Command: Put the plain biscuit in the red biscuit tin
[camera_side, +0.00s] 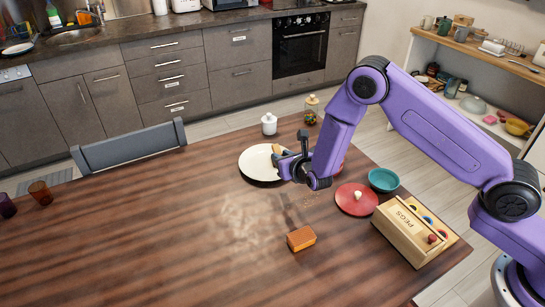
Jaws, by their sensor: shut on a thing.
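My gripper (281,157) is over the right side of a cream plate (252,167) and is shut on a small tan thing (277,148), which looks like the plain biscuit. The gripper hides part of it. I cannot tell whether it touches the plate. A bit of red (339,167) shows behind my wrist, probably the red biscuit tin; most of it is hidden. A red round lid with a pale knob (355,203) lies on the table to the right of my gripper.
An orange-brown block (301,238) lies in front. A white lidded pot (269,125) and a glass jar (311,110) stand at the back. The table's left is mostly clear, with two cups.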

